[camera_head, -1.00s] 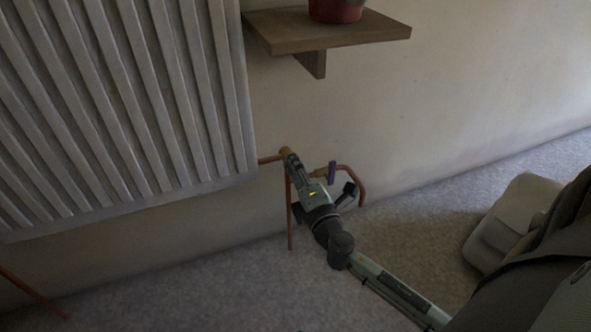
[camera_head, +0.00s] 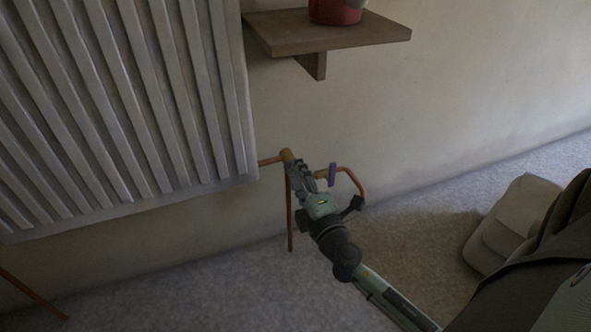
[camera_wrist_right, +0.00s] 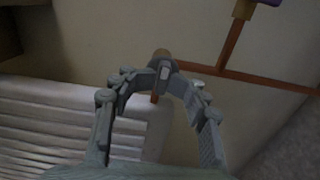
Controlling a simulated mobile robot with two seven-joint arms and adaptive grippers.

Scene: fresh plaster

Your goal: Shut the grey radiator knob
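A brass valve (camera_head: 287,155) sits on the copper pipe at the lower right corner of the radiator (camera_head: 120,100). In the right wrist view, a small grey knob (camera_wrist_right: 165,71) is at the end of the brass body (camera_wrist_right: 162,54), between my right fingertips. In the head view my gripper hides the knob. My left gripper is not in view.
A purple handle (camera_head: 332,174) stands on a nearby copper pipe (camera_head: 352,178), close beside my right gripper. A wooden shelf (camera_head: 325,35) with a red pot (camera_head: 335,11) is on the wall above. The carpet (camera_head: 200,290) below is clear.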

